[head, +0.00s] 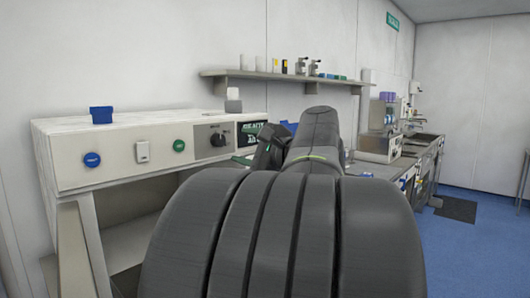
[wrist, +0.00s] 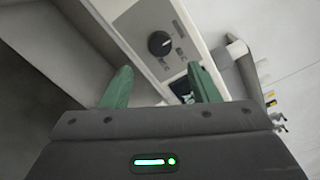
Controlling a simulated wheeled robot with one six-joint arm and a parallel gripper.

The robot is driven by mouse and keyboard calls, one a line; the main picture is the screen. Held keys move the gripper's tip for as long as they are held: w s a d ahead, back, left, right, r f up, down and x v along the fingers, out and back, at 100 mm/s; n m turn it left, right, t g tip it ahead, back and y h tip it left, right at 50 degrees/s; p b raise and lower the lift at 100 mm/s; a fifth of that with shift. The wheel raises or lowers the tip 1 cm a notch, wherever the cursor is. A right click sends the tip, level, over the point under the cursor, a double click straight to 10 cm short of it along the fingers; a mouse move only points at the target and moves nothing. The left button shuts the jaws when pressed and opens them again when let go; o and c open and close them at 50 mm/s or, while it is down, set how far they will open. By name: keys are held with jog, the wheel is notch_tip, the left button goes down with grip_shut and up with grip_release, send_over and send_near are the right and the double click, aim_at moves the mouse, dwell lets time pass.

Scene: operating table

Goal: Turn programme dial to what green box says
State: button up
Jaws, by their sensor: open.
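The programme dial is a round black knob (head: 217,139) on a dark plate at the right of the white front panel. In the wrist view the dial (wrist: 160,43) lies ahead of the fingertips, apart from them. A green box (head: 252,132) with light lettering is right of the dial; its words are too small to read surely. In the wrist view the box (wrist: 182,88) is partly hidden by the right finger. My gripper (wrist: 160,82) has two green fingers spread apart with nothing between them. In the head view my arm hides part of the bench.
On the panel are a blue round button (head: 92,160), a white switch (head: 142,151) and a green round button (head: 179,146). A blue block (head: 101,115) sits on top. A wall shelf (head: 285,76) holds bottles. A side counter (head: 410,158) runs along the right.

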aim_at(221, 141)
jog(key=v, duration=0.5)
jog(key=shift+s+d, duration=0.25)
jog(key=shift+d, duration=0.05)
jog(key=p+x, duration=0.1)
jog(key=x, duration=1.2)
jog(key=shift+w+a, duration=0.25)
jog(key=shift+a, duration=0.1)
jog(key=shift+d, duration=0.15)
